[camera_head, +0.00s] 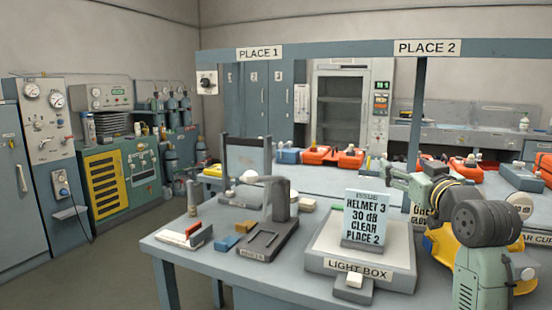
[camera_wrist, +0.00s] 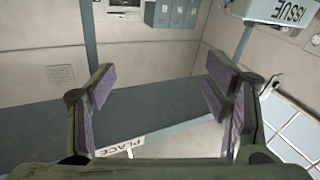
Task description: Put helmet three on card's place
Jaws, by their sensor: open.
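A card (camera_head: 366,217) stands upright on the light box (camera_head: 315,263) in the head view. It reads "HELMET 3, 30 dB, CLEAR, PLACE 2". The PLACE 2 sign (camera_head: 428,47) is on the overhead beam at the right, and the PLACE 1 sign (camera_head: 260,53) is to its left. I cannot pick out helmet three by any label. My gripper (camera_wrist: 162,86) is open, with nothing between its purple pads in the wrist view. Beyond it are a grey surface and an upside-down PLACE label (camera_wrist: 122,147). In the head view my arm covers part of the right side.
Orange-red items (camera_head: 316,155) stand on the back bench (camera_head: 318,180). The front bench (camera_head: 210,257) carries a dark stand (camera_head: 268,239), a blue block (camera_head: 223,243) and small tools. A beam post (camera_head: 416,115) stands near my arm.

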